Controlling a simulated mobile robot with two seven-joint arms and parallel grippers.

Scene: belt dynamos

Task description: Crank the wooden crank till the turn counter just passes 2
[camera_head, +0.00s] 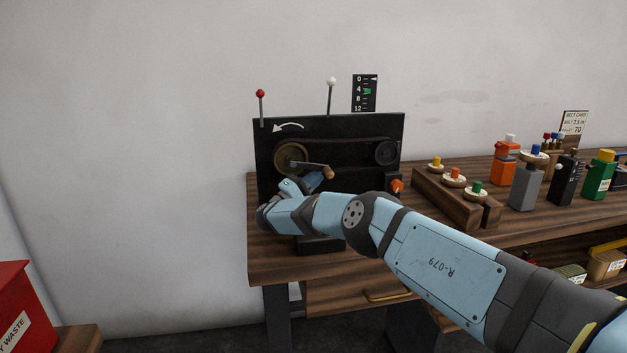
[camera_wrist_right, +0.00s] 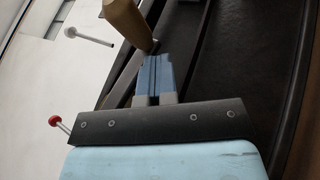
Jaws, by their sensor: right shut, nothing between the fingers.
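The wooden crank's knob (camera_head: 329,172) sits at the right end of a metal crank arm (camera_head: 308,164), fixed to a brass wheel (camera_head: 283,157) on a black upright panel (camera_head: 345,128). The knob shows large at the top of the wrist view (camera_wrist_right: 127,24). My right gripper (camera_head: 322,178) is shut and empty; its blue fingertips (camera_wrist_right: 154,58) are close by the knob. Whether they touch it I cannot tell. A black scale (camera_head: 364,93) marked 0, 4, 8, 12 stands above the panel, with a small white pointer near 0 and a green mark near 4. My left gripper is not in view.
A red-knobbed lever (camera_head: 260,94) and a white-knobbed lever (camera_head: 331,82) rise over the panel. An orange knob (camera_head: 397,186) is at its lower right. A wooden block with spools (camera_head: 445,197) and several coloured bottles stand to the right. My right forearm crosses the bench front.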

